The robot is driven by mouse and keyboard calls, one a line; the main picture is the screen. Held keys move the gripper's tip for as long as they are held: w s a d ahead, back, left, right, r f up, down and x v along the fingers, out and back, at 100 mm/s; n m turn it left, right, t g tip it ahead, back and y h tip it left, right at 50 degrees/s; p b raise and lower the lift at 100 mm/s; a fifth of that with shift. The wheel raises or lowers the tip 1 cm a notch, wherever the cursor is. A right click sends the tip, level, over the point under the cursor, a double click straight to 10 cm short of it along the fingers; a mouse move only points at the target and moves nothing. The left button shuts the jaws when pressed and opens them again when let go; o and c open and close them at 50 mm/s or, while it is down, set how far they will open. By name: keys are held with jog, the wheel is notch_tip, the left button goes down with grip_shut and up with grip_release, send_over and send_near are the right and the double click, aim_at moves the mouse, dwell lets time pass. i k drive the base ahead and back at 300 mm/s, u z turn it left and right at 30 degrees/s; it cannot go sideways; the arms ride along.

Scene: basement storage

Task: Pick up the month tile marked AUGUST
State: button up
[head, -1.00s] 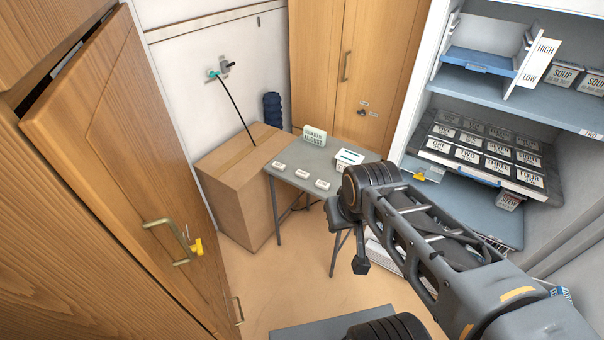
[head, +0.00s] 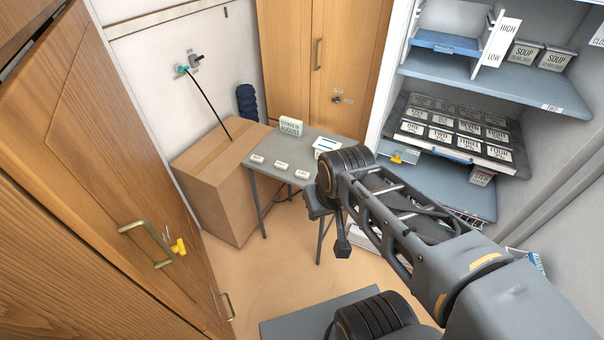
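Three small white tiles lie in a row along the front of the grey table: a left tile (head: 257,159), a middle tile (head: 281,166) and a right tile (head: 302,174). Their lettering is too small to read, so I cannot tell which one is marked AUGUST. A pale green sign (head: 291,126) stands at the back of the table; its lower line looks like AUGUST. My arm crosses the right foreground, with its dark elbow just right of the table. My gripper is not clearly visible.
The grey table (head: 318,136) also holds a white item with a teal strip (head: 327,145). A cardboard box (head: 215,185) stands left of it. A wooden door (head: 120,170) fills the left side. Shelves with labelled containers (head: 468,127) stand right. Some floor before the table is clear.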

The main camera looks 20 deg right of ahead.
aim_at(281, 165)
jog(key=z, duration=1.95)
jog(key=i, duration=1.35)
jog(key=u, duration=3.25)
jog(key=i, duration=0.5)
